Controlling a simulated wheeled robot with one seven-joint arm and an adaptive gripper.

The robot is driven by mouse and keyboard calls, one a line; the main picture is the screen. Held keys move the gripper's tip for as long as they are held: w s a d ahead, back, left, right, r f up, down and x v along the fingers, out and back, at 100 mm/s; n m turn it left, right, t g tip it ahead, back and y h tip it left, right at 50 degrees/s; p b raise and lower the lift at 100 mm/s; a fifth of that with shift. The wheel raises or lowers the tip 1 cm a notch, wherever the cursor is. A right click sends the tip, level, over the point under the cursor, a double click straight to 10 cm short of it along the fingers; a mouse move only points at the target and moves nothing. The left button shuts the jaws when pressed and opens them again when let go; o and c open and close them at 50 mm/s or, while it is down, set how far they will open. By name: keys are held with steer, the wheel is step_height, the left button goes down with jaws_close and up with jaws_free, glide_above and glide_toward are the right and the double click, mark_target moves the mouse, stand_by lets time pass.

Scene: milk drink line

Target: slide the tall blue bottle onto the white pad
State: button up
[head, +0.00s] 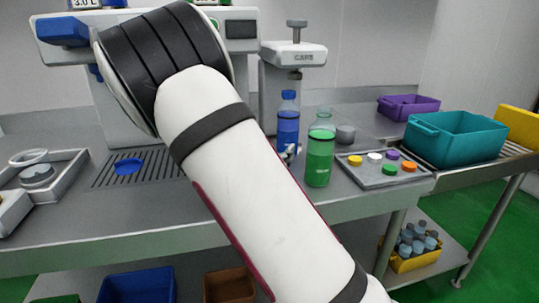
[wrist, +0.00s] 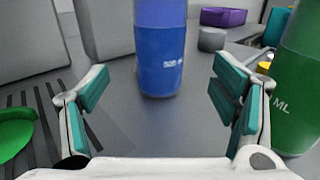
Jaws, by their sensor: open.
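The tall blue bottle (head: 288,126) stands upright on the grey counter, just right of my arm in the head view. In the wrist view the blue bottle (wrist: 160,48) stands ahead, in the gap between the fingers and a little beyond their tips. My gripper (wrist: 161,97) is open and empty, with teal pads on both sides. In the head view my arm hides most of it. I cannot make out a white pad in either view; my arm covers part of the counter.
A green bottle (head: 320,158) stands close on the right, just outside the right finger in the wrist view (wrist: 299,85). A blue disc (head: 128,166) and a green disc (wrist: 14,133) lie on the slotted grate at left. A cap tray (head: 385,180) is further right.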

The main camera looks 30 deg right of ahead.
mark_target(288, 136)
steer(key=b+x, duration=0.1)
steer(key=x, duration=0.9)
steer(key=shift+w+d+b, duration=0.2)
steer(key=shift+d+b, duration=0.15)
steer(key=shift+b, duration=0.05)
steer(key=shift+c, duration=0.5)
steer(key=c, duration=1.7)
steer(key=shift+b+x, duration=0.4)
steer(key=shift+x, duration=1.8)
steer(key=shift+r, duration=0.1)
steer(key=o, duration=1.8)
steer(key=shift+c, duration=0.2)
